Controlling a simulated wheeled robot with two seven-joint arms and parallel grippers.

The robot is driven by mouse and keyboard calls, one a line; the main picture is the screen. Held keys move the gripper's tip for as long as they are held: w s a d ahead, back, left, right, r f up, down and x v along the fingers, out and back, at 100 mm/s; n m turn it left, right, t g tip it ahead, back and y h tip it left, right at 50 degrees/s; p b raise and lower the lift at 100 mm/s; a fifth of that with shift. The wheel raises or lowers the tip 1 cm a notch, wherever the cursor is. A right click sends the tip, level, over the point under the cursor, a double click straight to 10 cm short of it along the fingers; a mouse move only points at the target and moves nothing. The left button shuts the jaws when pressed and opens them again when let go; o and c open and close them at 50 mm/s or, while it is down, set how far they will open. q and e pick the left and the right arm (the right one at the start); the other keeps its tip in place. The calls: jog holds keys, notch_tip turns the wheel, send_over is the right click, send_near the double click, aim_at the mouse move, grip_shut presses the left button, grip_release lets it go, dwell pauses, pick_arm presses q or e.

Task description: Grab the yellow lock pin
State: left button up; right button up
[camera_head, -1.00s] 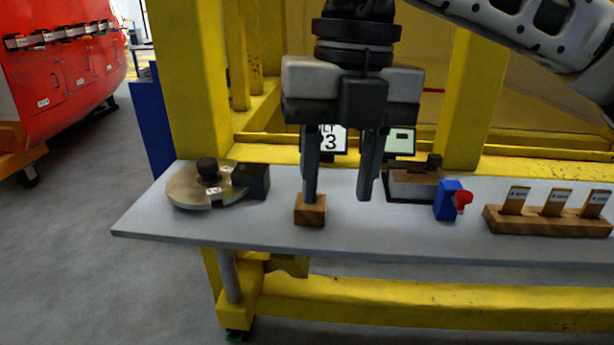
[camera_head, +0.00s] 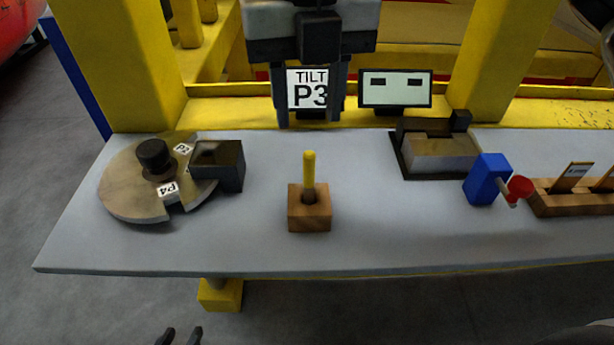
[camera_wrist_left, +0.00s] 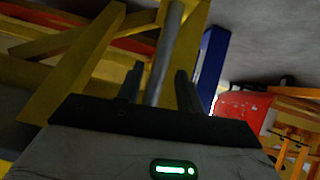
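The yellow lock pin (camera_head: 309,172) stands upright in a small wooden block (camera_head: 309,213) on the grey table. My right gripper (camera_head: 311,122) hangs fingers down in the head view, above the pin in the picture. Its fingers are apart with nothing between them, and a sign shows through the gap. My left gripper (camera_head: 181,338) shows only as two fingertips at the bottom edge, in front of the table. In the left wrist view its fingers (camera_wrist_left: 158,82) are apart and empty, with a grey pole visible beyond them.
A round slotted disc (camera_head: 130,195) and a dark box (camera_head: 222,165) lie left of the pin. A metal block fixture (camera_head: 440,153), a blue part with a red knob (camera_head: 487,180) and a wooden card rack (camera_head: 570,200) stand right. Yellow posts (camera_head: 125,65) rise behind the grey table (camera_head: 400,235).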

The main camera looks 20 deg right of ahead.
aim_at(310, 153)
notch_tip(310, 153, down, 10)
jog(key=shift+d+f+p, duration=0.1)
jog(key=shift+f+p, duration=0.1)
jog(key=shift+p, duration=0.5)
grip_shut()
